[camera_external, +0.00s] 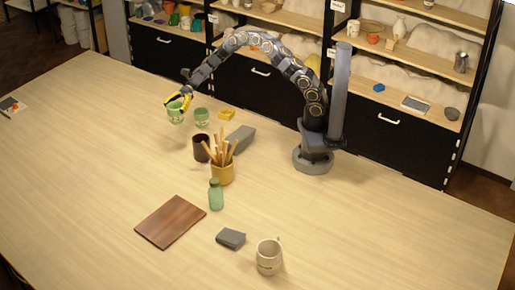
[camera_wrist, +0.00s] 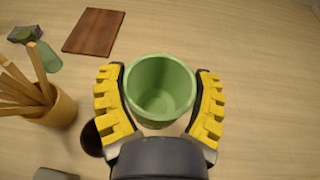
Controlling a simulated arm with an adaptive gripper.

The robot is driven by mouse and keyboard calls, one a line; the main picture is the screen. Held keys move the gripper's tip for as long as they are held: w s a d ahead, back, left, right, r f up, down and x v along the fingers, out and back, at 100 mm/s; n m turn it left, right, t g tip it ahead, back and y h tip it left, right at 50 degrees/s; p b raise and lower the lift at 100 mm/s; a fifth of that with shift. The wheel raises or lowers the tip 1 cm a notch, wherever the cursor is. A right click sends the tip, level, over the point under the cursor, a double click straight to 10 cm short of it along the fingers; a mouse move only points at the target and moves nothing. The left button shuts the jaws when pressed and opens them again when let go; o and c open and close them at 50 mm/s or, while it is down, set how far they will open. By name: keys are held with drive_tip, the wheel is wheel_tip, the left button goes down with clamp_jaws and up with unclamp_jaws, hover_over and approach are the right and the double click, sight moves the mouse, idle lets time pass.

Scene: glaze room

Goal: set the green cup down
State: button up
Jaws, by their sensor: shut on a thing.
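A green cup (camera_external: 175,114) is between the yellow fingers of my gripper (camera_external: 178,100) at the left of the arm's reach. The wrist view shows the green cup (camera_wrist: 160,88) upright and empty, mouth facing the camera, with the fingers of my gripper (camera_wrist: 160,100) shut on its two sides. Whether its base touches the table (camera_external: 90,150) cannot be told for sure. A second green cup (camera_external: 202,116) stands on the table just right of the held one.
A dark brown cup (camera_external: 201,148), a pot of wooden tools (camera_external: 222,174), a grey block (camera_external: 241,138) and a yellow block (camera_external: 227,114) stand nearby. A green bottle (camera_external: 216,195), brown board (camera_external: 170,221) and beige mug (camera_external: 269,257) are nearer the front. The table's left side is mostly clear.

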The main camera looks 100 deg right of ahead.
drive_tip(key=s+d+m+t+h, duration=0.2)
drive_tip(key=s+d, duration=0.2)
drive_tip(key=s, duration=0.4)
drive_tip(key=s+a+r, duration=0.2)
drive_tip(key=s+a, duration=0.3)
drive_tip(key=s, duration=0.2)
drive_tip(key=shift+w+d+f, duration=0.85)
drive_tip(key=shift+w+f, duration=1.45)
drive_tip(key=shift+f, duration=0.6)
drive_tip(key=shift+w+d+f, duration=0.9)
drive_tip(key=shift+w+f, duration=1.35)
drive_tip(key=shift+f, duration=0.65)
drive_tip(key=shift+w+d+f, duration=0.85)
drive_tip(key=shift+w+f, duration=1.45)
drive_tip(key=shift+f, duration=0.6)
drive_tip(key=shift+f, duration=0.1)
